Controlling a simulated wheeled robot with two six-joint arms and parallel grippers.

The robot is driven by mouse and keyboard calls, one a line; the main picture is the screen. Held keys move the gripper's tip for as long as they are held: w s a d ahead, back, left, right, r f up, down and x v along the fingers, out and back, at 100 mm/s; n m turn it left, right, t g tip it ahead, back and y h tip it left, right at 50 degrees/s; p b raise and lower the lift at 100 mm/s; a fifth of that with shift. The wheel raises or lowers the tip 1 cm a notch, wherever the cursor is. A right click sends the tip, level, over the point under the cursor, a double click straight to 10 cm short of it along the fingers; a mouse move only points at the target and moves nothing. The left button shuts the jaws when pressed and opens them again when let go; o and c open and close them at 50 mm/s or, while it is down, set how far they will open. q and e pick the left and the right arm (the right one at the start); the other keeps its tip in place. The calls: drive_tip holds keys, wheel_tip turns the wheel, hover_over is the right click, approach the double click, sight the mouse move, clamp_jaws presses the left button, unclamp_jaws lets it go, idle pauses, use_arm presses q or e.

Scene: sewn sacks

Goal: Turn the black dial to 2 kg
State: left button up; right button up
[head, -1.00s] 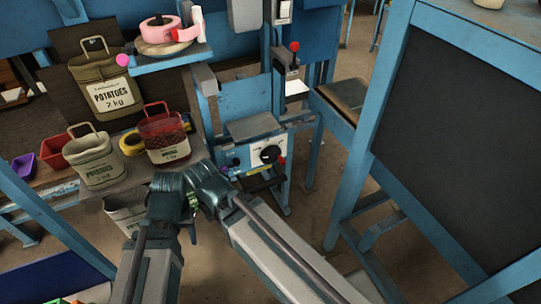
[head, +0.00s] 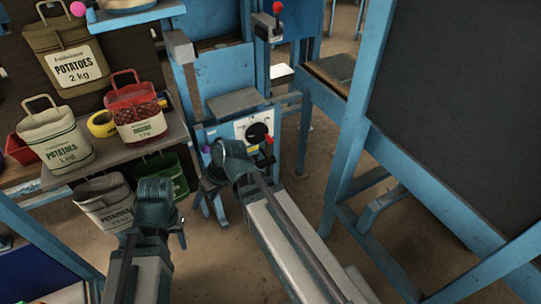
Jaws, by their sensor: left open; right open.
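The black dial (head: 257,133) sits on a white face with markings, on the front of the blue machine (head: 228,133). The markings are too small to read, so I cannot tell the dial's setting. My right gripper (head: 211,196) is open, below and left of the dial and apart from it; its wrist shows just below the panel. My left gripper (head: 180,235) is open and lower, farther left, in front of the sacks under the shelf. Its fingers are partly hidden by its own wrist.
Potato sacks (head: 75,75), a red mesh bag (head: 136,110) and yellow tape (head: 101,124) stand on the shelf at left. A grey sack (head: 104,203) and a green one (head: 165,172) are beneath. A blue-framed blackboard (head: 450,110) fills the right. A red-knobbed lever (head: 277,8) rises above the machine.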

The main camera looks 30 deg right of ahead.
drive_tip(key=w+d+f+m+t+y+b, duration=0.1)
drive_tip(key=w+d+f+t+y+b, duration=0.15)
drive_tip(key=w+d+f+b, duration=0.4)
drive_tip(key=m+t+h+b, duration=0.6)
drive_tip(key=m+t+b, duration=0.5)
drive_tip(key=b, duration=1.3)
approach(272, 142)
use_arm(q)
wheel_tip(272, 142, down, 33)
drive_tip(key=shift+f, duration=0.2)
use_arm(e)
drive_tip(key=w, duration=0.3)
drive_tip(key=w+f+n+t, duration=0.1)
drive_tip(key=w, duration=0.3)
drive_tip(key=w+f+t, duration=0.1)
drive_tip(key=w, duration=0.2)
drive_tip(key=shift+w+a+n, duration=0.35)
drive_tip(key=shift+n, duration=0.05)
clamp_jaws()
